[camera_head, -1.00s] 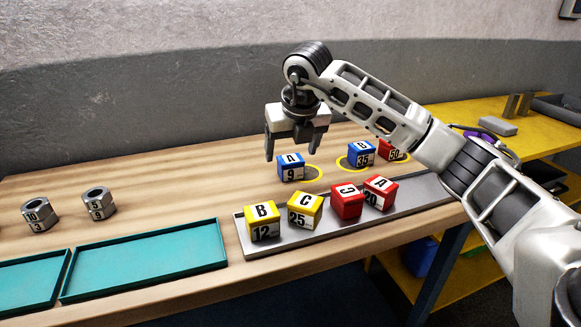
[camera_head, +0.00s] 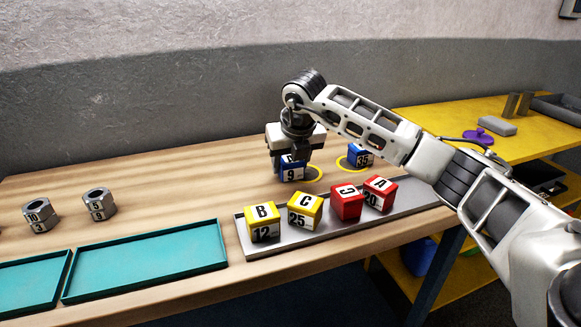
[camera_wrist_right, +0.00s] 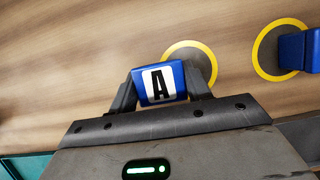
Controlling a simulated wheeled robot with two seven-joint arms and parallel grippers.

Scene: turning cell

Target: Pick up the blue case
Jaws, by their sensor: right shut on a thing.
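A blue case (camera_head: 292,173) marked A and 9 stands on the wooden table at the left edge of a yellow ring. My right gripper (camera_head: 290,165) is over it with its fingers down on either side, shut on it. In the right wrist view the case (camera_wrist_right: 161,84) sits between the fingertips, its A face toward the camera. Another blue case (camera_head: 362,157) marked 35 stands to the right, at its own yellow ring, partly behind my right arm. It also shows at the right edge of the right wrist view (camera_wrist_right: 300,50). My left gripper is not in view.
A grey tray (camera_head: 290,243) in front holds two yellow cases (camera_head: 264,222) and two red cases (camera_head: 347,202). Teal trays (camera_head: 145,262) and two hex nuts (camera_head: 98,204) are at left. The wood at back left is clear. A yellow bench (camera_head: 455,125) is at right.

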